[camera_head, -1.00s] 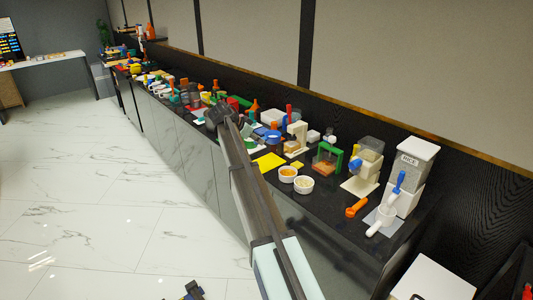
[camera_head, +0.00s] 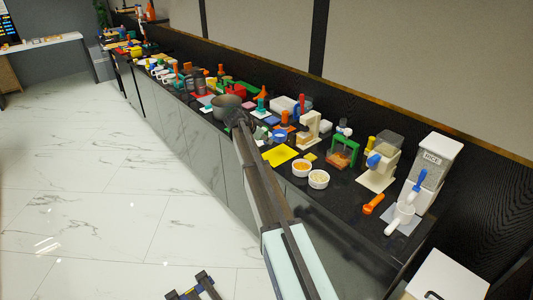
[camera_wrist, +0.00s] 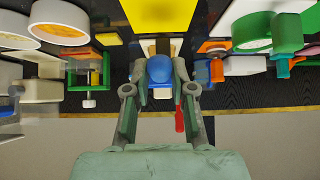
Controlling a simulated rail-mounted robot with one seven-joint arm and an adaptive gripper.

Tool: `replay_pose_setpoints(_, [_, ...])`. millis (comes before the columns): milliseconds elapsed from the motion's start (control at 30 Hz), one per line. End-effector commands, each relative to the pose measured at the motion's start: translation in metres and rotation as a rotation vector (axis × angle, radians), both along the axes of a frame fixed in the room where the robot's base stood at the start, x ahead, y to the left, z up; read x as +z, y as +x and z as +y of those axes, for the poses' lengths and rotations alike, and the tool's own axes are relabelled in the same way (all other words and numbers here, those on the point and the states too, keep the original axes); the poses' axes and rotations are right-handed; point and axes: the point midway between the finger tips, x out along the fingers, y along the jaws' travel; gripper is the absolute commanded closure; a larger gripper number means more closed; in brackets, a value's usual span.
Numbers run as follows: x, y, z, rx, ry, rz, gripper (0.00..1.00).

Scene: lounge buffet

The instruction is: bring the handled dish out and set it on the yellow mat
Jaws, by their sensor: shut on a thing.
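The yellow mat (camera_head: 280,155) lies bare near the counter's front edge. It also shows at the top middle of the wrist view (camera_wrist: 162,14). My gripper (camera_wrist: 160,76) is shut on a rounded blue part, which looks like the handle of the dish (camera_wrist: 159,70). The dish's body cannot be made out in the wrist view.
Two white bowls of food (camera_head: 310,173) stand right of the mat. A white stand (camera_head: 309,128) and a green-framed holder (camera_head: 345,151) are behind. Machines stand at the right and crowded items fill the counter's far left. The back wall closes off the counter.

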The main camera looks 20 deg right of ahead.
Motion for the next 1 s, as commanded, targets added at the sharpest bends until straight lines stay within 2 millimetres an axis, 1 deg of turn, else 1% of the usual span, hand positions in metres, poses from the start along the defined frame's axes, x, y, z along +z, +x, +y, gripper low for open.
replay_pose_setpoints(33, [-0.010, -0.001, 0.000, 0.000, 0.000, 0.003, 1.00])
replay_pose_setpoints(100, [-0.023, 0.000, 0.000, 0.000, 0.000, 0.001, 1.00])
replay_pose_setpoints(200, [-0.036, 0.000, 0.000, -0.001, -0.001, 0.002, 1.00])
replay_pose_setpoints(467, [-0.052, 0.000, 0.000, -0.001, -0.001, 0.000, 1.00])
replay_pose_setpoints(700, [-0.082, 0.000, 0.000, 0.000, -0.001, 0.001, 1.00])
replay_pose_setpoints(800, [-0.087, 0.000, 0.000, 0.000, -0.001, 0.000, 1.00])
replay_pose_setpoints(1000, [-0.088, 0.000, 0.000, -0.001, -0.001, -0.001, 1.00])
